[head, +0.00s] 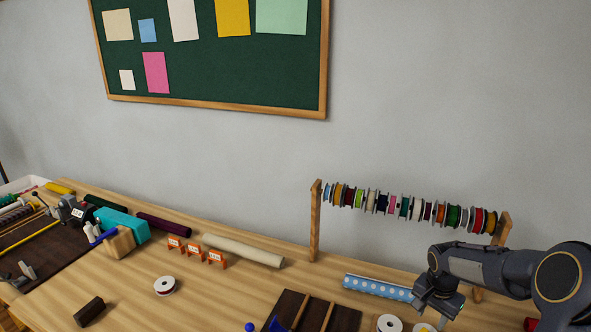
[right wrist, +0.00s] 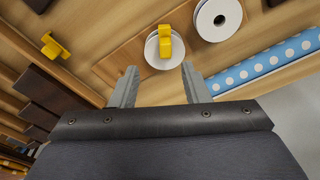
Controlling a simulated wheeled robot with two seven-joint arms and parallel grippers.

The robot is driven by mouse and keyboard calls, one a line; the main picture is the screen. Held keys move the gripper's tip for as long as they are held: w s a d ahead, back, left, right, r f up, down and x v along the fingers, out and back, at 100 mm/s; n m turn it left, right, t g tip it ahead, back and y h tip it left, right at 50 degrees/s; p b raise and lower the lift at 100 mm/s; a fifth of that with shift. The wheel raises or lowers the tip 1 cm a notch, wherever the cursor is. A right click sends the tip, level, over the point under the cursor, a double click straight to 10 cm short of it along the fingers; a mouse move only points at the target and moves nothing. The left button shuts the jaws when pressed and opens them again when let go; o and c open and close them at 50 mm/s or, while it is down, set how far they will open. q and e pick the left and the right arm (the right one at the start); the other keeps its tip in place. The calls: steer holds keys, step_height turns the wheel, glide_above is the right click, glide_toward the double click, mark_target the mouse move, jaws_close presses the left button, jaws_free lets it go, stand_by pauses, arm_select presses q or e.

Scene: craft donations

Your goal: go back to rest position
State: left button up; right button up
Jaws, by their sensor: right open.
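My right gripper (head: 440,303) is at the lower right of the head view, above the table's right part and in front of the spool rack. In the right wrist view its two fingers (right wrist: 160,85) stand apart with nothing held between them. A white spool with a yellow piece (right wrist: 165,47) on it lies just beyond the fingertips, on a wooden board. I do not see my left gripper in either view.
A rack of colourful ribbon spools (head: 409,207) stands behind my right gripper. A blue dotted roll (head: 378,287) lies close beside it. A white spool (head: 389,323) and a dark tray (head: 345,318) are at the front. Bare table (head: 215,295) lies left of the tray.

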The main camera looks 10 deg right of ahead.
steer(key=s+a+r+n+t+y, duration=0.2)
steer(key=s+a+r+n, duration=0.2)
steer(key=s+a+r, duration=0.75)
steer(key=s+a+r+n+t+y, duration=0.2)
steer(key=s+a+n, duration=0.3)
steer(key=s+a, duration=0.4)
steer(key=s+y, duration=0.1)
steer(key=s, duration=0.4)
steer(key=shift+s+r+n+t, duration=0.15)
steer(key=shift+r+n+t, duration=0.25)
